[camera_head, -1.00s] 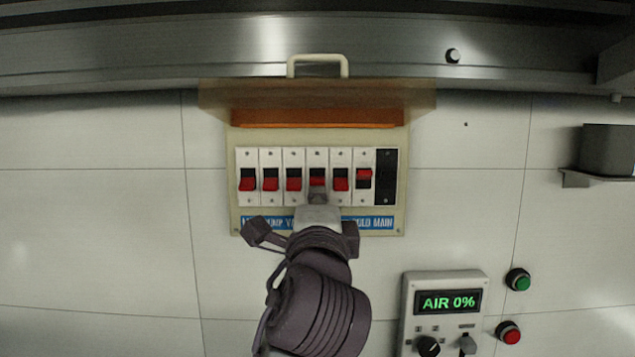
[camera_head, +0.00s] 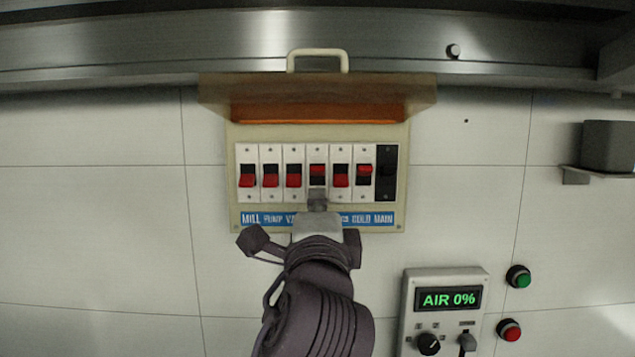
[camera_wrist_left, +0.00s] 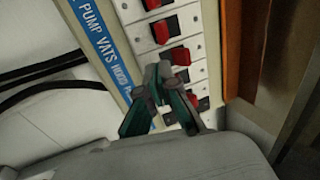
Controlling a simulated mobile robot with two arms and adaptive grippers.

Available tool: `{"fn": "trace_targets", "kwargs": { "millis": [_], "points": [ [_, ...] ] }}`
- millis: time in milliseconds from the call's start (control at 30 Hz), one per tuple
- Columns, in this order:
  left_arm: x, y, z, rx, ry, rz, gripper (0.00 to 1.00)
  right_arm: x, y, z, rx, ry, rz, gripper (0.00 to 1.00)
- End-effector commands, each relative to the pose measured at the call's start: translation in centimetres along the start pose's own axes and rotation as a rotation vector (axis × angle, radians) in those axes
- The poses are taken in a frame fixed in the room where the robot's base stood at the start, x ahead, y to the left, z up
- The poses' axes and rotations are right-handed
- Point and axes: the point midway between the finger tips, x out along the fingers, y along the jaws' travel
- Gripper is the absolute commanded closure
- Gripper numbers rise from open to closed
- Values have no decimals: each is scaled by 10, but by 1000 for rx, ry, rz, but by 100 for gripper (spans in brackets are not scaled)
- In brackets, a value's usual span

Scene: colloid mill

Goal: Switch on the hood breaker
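The breaker box (camera_head: 232,185) is on the wall with its lid raised. The hood breaker (camera_head: 317,171) is the fourth in the row; its red lever sits at the top of its slot, with black showing below. My left gripper (camera_head: 317,200) is just below that lever, fingertips together and empty, in front of the panel and covering part of the label strip. The left wrist view shows the fingertips (camera_wrist_left: 165,76) close together beside the red levers. Whether they touch the panel I cannot tell. My right gripper is not in view.
The cold breaker (camera_head: 364,172) is also up; the other red levers, such as the mill breaker (camera_head: 247,178), are down. The raised lid (camera_head: 318,90) juts out above the row. A control box reading AIR 0% (camera_head: 447,300) and green and red buttons are at lower right.

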Motion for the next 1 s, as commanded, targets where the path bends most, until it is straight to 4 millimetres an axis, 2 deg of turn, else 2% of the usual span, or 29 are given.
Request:
{"fn": "trace_targets", "kwargs": {
  "millis": [700,1000],
  "points": [
    [-55,-14,0,0,1,0,100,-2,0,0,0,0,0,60],
    [-60,-15,0,2,0,1,100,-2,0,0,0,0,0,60]
  ]
}}
